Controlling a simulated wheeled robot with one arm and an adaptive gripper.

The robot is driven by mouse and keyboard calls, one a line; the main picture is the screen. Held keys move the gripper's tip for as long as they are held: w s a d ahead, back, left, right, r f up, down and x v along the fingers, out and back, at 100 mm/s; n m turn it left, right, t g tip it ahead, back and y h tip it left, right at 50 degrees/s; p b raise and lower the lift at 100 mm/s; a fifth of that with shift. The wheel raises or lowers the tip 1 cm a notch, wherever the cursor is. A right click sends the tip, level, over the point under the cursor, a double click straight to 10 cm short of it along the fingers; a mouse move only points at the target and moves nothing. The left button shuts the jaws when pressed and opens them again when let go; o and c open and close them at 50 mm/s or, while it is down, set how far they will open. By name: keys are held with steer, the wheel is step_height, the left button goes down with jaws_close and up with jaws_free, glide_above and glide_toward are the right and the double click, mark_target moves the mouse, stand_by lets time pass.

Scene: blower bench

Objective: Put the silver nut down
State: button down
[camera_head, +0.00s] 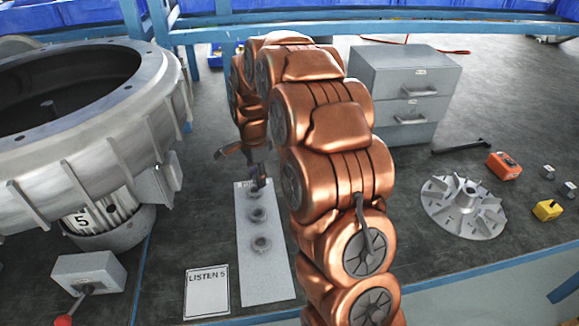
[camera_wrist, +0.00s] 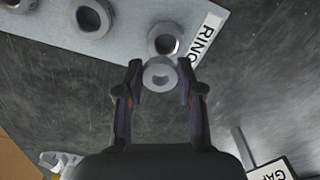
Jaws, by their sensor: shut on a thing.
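In the head view my gripper (camera_head: 259,178) is over the far end of the light board (camera_head: 262,280). The nut cannot be made out there.
Two more rings (camera_head: 258,214) (camera_head: 261,243) sit along the board. A large grey housing (camera_head: 150,95) stands left, a drawer cabinet (camera_head: 380,75) behind. A finned impeller (camera_head: 462,207) and an orange box (camera_head: 503,166) lie right. A LISTEN 5 card (camera_head: 207,295) lies in front.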

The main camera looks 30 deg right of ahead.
steer(key=d, duration=0.4)
steer(key=d+f+p, duration=0.1)
steer(key=d, duration=0.4)
steer(key=w+d+p, duration=0.1)
steer(key=d, duration=0.3)
steer(key=shift+w+d+f, duration=0.1)
steer(key=shift+d+f, duration=0.05)
steer(key=shift+f+p, duration=0.7)
steer(key=shift+f, duration=1.15)
steer(key=shift+f+b, duration=0.3)
steer(key=shift+f, duration=0.05)
steer(key=shift+f, duration=0.2)
steer(key=c, duration=0.7)
jaws_free()
steer(key=shift+f, duration=0.15)
